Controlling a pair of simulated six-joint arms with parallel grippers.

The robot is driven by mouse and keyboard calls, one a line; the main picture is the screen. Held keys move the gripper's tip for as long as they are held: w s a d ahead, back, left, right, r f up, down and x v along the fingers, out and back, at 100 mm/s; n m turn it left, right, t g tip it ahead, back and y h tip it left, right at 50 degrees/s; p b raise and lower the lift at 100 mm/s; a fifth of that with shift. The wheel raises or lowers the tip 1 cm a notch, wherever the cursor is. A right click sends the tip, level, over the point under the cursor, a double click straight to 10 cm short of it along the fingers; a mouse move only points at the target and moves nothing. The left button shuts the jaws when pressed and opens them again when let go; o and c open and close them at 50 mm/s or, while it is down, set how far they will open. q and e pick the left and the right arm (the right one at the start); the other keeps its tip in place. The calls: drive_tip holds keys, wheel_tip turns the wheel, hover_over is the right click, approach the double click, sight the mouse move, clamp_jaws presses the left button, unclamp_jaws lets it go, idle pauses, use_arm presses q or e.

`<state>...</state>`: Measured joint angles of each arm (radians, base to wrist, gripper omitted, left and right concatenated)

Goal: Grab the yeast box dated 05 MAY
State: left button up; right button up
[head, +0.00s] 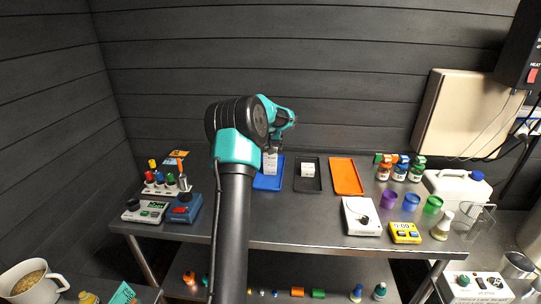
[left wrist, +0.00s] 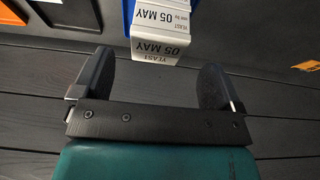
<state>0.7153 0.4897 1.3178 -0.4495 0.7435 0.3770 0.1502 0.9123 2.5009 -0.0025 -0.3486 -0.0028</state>
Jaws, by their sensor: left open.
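A white yeast box (left wrist: 158,46) printed "YEAST 05 MAY" shows at the top middle of the left wrist view, its print upside down. It is on the blue tray (left wrist: 128,10). In the head view the white box (head: 270,164) stands on the blue tray (head: 266,184), partly hidden by my arm. My left gripper (left wrist: 157,62) is open, its two dark fingers on either side of the box's near end in the picture, with gaps on both sides. I cannot tell how deep the box is between them. In the head view, my left gripper (head: 276,147) is just above the box. My right gripper is out of view.
A black tray (head: 307,186) with another white box (head: 308,168) and an orange tray (head: 346,176) lie to the right. A blue device (head: 182,210) stands left.

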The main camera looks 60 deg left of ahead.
use_arm(q)
drive_tip(key=shift+w+x, duration=0.2)
drive_tip(key=shift+x, duration=2.45)
drive_tip(key=shift+a+r, duration=0.1)
drive_tip(key=c, duration=1)
